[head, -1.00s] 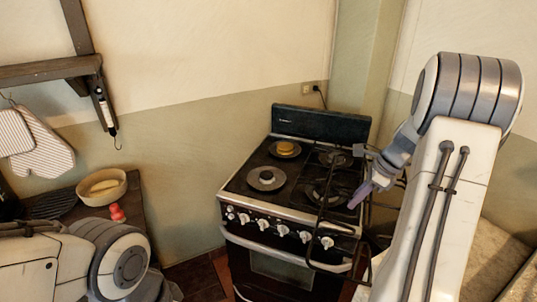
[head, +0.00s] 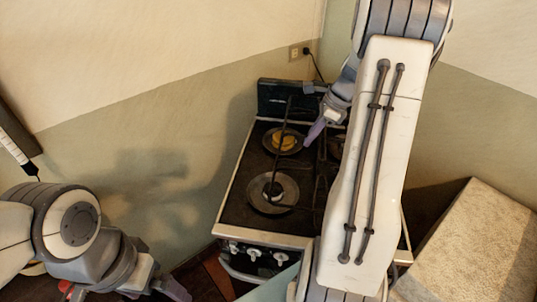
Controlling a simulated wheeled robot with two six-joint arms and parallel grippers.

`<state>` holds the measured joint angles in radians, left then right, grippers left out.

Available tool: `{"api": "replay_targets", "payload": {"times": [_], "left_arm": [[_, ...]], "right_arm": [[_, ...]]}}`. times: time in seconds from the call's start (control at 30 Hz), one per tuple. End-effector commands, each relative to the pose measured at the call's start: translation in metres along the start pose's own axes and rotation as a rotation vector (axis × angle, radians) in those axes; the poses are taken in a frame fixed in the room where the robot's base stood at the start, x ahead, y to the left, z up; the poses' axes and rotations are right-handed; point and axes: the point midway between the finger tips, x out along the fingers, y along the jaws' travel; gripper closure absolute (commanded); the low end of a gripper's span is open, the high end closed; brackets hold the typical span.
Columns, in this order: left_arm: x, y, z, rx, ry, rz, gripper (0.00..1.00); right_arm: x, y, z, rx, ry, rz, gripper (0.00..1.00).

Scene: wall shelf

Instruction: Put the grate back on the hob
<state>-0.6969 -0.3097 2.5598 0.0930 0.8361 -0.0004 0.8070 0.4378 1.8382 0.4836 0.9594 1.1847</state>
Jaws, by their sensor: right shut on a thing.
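The stove's hob (head: 238,200) is dark, with round burners; a back-left burner (head: 284,141) has a yellow-orange centre and a front-left burner (head: 272,192) is grey. My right gripper (head: 314,131) is shut on the dark wire grate (head: 282,150). The grate's thin bars cross in front of the left burners. My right arm hides much of the hob's right side and part of the grate. I cannot tell whether the grate touches the hob. My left gripper (head: 165,285) is at the bottom left, away from the stove, and its jaw opening is unclear.
A pale, speckled counter (head: 475,245) stands to the right of the stove. A wall socket (head: 294,52) with a plugged cord is behind it. The front knobs (head: 253,254) show below the hob edge.

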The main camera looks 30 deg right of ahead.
Motion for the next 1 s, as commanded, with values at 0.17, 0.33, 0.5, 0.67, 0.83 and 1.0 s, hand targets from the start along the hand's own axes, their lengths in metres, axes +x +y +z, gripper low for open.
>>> {"api": "replay_targets", "payload": {"times": [0.17, 0.33, 0.5, 0.67, 0.83, 1.0], "left_arm": [[-0.004, 0.000, 0.000, 0.000, 0.000, 0.000, 0.00], [-0.011, 0.001, 0.000, 0.000, 0.000, 0.000, 0.00], [-0.018, 0.001, -0.001, 0.000, 0.000, 0.000, 0.00], [-0.021, 0.002, -0.001, 0.000, 0.000, 0.000, 0.00], [-0.021, 0.002, -0.001, 0.000, 0.000, 0.000, 0.00], [-0.024, 0.002, -0.001, 0.000, 0.000, 0.000, 0.00]], "right_arm": [[0.016, -0.002, 0.015, -0.005, -0.001, 0.004, 1.00], [0.049, -0.005, 0.041, -0.008, -0.001, 0.005, 1.00], [0.081, -0.010, 0.064, -0.006, 0.000, 0.004, 1.00], [0.101, -0.013, 0.078, -0.004, -0.001, 0.001, 1.00], [0.108, -0.015, 0.081, 0.000, -0.001, -0.003, 1.00], [0.120, -0.014, 0.076, 0.003, -0.001, 0.002, 1.00]]}}
